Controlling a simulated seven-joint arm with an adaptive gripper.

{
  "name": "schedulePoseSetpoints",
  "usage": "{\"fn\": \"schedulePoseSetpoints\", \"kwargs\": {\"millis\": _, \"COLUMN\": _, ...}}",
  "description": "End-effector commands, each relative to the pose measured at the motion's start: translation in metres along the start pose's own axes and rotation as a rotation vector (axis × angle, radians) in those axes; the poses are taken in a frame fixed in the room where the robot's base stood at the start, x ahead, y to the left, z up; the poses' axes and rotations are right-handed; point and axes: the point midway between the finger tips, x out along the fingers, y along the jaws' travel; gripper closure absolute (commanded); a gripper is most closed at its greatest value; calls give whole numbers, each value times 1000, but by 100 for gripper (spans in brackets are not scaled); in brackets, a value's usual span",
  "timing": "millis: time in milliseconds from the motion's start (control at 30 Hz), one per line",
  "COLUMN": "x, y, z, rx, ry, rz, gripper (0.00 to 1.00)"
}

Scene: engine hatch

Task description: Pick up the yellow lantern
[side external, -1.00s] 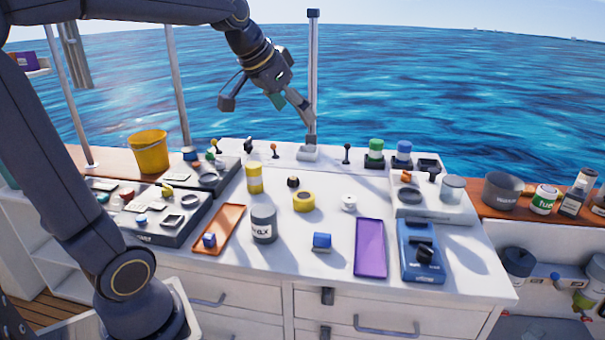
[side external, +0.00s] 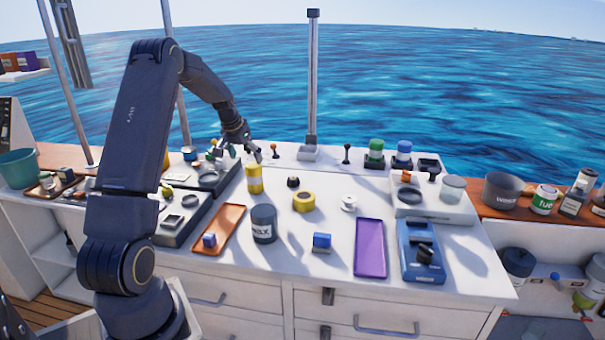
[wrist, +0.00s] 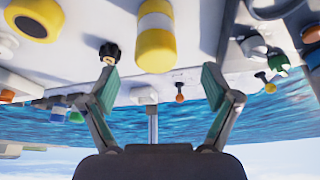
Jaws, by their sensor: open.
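The yellow lantern (side external: 254,180), a small yellow cylinder with a pale band, stands upright on the white worktop, left of centre. It also shows in the wrist view (wrist: 156,48), at the top middle, in line with the gap between my fingers. My gripper (side external: 252,152) is just above and behind the lantern in the side view. In the wrist view my gripper (wrist: 160,82) has its two fingers spread wide with nothing between them. The lantern appears beyond the fingertips, apart from them.
A black knob (side external: 293,182) and a yellow ring (side external: 303,202) are right of the lantern. A dark labelled can (side external: 264,223) and an orange tray (side external: 219,230) are in front. A grey panel (side external: 215,177) with controls is at left. Small levers line the back ledge.

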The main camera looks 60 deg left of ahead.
Motion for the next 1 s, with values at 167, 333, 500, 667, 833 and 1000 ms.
{"fn": "schedulePoseSetpoints", "kwargs": {"millis": 167, "x": 22, "y": 0, "z": -1, "rx": 1, "ry": 1, "rz": 0, "gripper": 12}}
{"fn": "schedulePoseSetpoints", "kwargs": {"millis": 333, "x": 36, "y": 3, "z": -2, "rx": 2, "ry": -1, "rz": 1, "gripper": 12}}
{"fn": "schedulePoseSetpoints", "kwargs": {"millis": 500, "x": 64, "y": 6, "z": -4, "rx": 0, "ry": -2, "rz": 0, "gripper": 12}}
{"fn": "schedulePoseSetpoints", "kwargs": {"millis": 667, "x": 76, "y": 6, "z": -5, "rx": 0, "ry": 1, "rz": 0, "gripper": 12}}
{"fn": "schedulePoseSetpoints", "kwargs": {"millis": 833, "x": 76, "y": 6, "z": -5, "rx": 0, "ry": 2, "rz": 0, "gripper": 12}}
{"fn": "schedulePoseSetpoints", "kwargs": {"millis": 1000, "x": 76, "y": 6, "z": -5, "rx": 0, "ry": 1, "rz": 0, "gripper": 26}}
